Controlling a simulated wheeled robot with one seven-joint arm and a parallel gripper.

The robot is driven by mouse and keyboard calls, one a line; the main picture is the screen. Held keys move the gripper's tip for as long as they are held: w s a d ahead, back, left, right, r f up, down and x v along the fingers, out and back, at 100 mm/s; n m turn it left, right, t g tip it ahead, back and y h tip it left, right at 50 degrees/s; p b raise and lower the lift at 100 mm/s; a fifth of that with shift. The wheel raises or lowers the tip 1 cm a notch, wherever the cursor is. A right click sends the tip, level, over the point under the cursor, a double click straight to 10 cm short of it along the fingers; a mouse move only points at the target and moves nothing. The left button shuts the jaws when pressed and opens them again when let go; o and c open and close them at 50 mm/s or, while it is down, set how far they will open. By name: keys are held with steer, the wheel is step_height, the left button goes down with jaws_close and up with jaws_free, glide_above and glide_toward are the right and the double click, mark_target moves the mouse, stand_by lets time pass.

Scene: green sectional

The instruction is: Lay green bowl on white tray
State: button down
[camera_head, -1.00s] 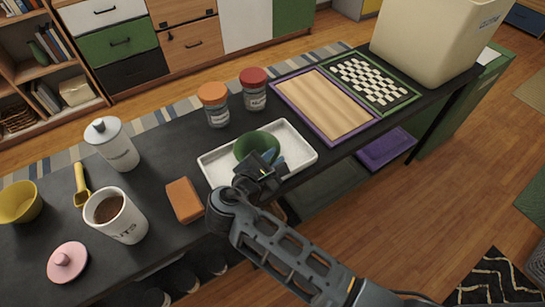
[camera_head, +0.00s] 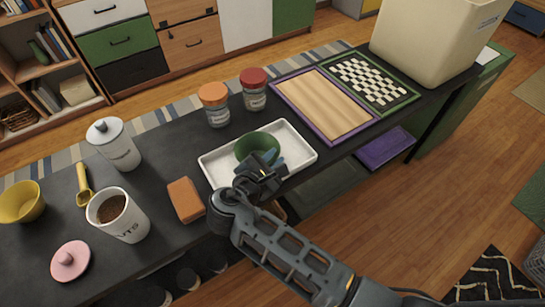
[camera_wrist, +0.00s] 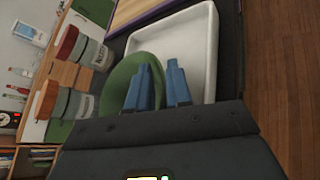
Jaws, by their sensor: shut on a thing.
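The green bowl (camera_head: 257,147) is in my gripper over the white tray (camera_head: 215,174), near the tray's middle. It looks tilted in the wrist view (camera_wrist: 118,85), with its wall at my blue fingers. My gripper (camera_head: 268,172) is shut on the bowl's edge. The tray also shows in the wrist view (camera_wrist: 202,42), beyond and to the right of the bowl. My gripper hides part of the bowl and the tray's front side. I cannot tell whether the bowl touches the tray floor.
Two jars, one orange-lidded (camera_head: 214,104) and one red-lidded (camera_head: 253,89), stand behind the tray. An orange-brown block (camera_head: 185,200) lies left of it. A wooden board with a purple frame (camera_head: 322,105) lies to the right. A white mug (camera_head: 118,215) stands farther left.

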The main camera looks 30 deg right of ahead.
steer(key=c, duration=0.6)
jaws_free()
steer(key=shift+c, duration=0.2)
steer(key=shift+r+p, duration=2.45)
steer(key=shift+p, duration=0.25)
steer(key=shift+r, duration=1.05)
